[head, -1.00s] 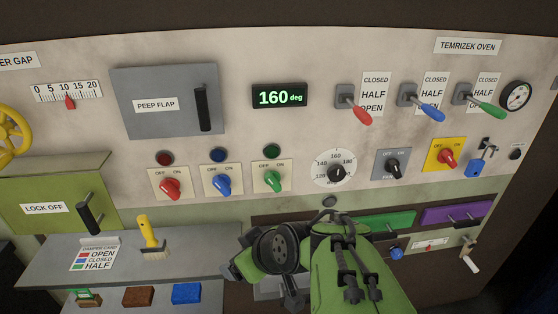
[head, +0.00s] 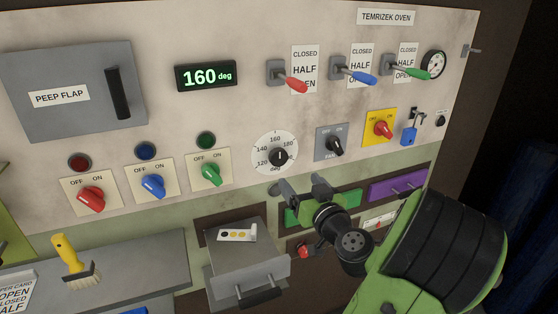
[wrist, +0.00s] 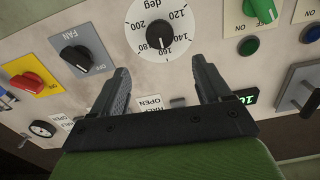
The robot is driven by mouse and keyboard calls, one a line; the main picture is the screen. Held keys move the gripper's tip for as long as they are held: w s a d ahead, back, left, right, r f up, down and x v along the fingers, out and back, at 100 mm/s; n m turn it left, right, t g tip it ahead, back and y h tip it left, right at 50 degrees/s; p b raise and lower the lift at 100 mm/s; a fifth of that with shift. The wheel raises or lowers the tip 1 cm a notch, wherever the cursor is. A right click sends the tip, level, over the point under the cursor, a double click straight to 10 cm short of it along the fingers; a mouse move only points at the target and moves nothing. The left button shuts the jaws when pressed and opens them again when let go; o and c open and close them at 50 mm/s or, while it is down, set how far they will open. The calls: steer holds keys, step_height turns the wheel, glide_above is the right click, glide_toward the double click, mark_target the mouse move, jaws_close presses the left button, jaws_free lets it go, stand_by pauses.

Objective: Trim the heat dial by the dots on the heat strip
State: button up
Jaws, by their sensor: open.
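The heat dial (head: 279,156) is a white round scale with a black knob on the oven panel; its pointer is at about 160. It also shows upside down in the wrist view (wrist: 160,34). The heat strip, seemingly the small white strip (head: 237,235) with dark and yellow dots, lies on a grey drawer-like box (head: 245,262) below the dial. My gripper (head: 301,186) is open and empty, just below the dial in the head view. In the wrist view its fingers (wrist: 160,65) point towards the dial, one on each side of the knob's line, apart from it.
A green display (head: 206,77) reads 160 deg. The grey fan switch (head: 333,144) is right of the dial, and the green-knobbed switch (head: 210,173) is left. Three levers (head: 290,82) stick out above. A brush (head: 75,260) lies on the left shelf.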

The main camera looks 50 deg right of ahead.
mark_target(281, 158)
steer(key=p+x, duration=0.2)
steer(key=x, duration=1.1)
steer(key=shift+r, duration=0.1)
steer(key=shift+a, duration=0.1)
steer(key=c, duration=1)
steer(key=shift+c, duration=0.2)
steer(key=shift+m, duration=0.3)
steer(key=m, duration=0.5)
steer(key=shift+m, duration=0.3)
steer(key=m, duration=0.2)
steer(key=m+p, duration=0.1)
steer(key=m, duration=0.2)
steer(key=shift+s+d, duration=0.1)
steer(key=shift+d, duration=0.1)
steer(key=shift+m, duration=0.4)
steer(key=o, duration=1)
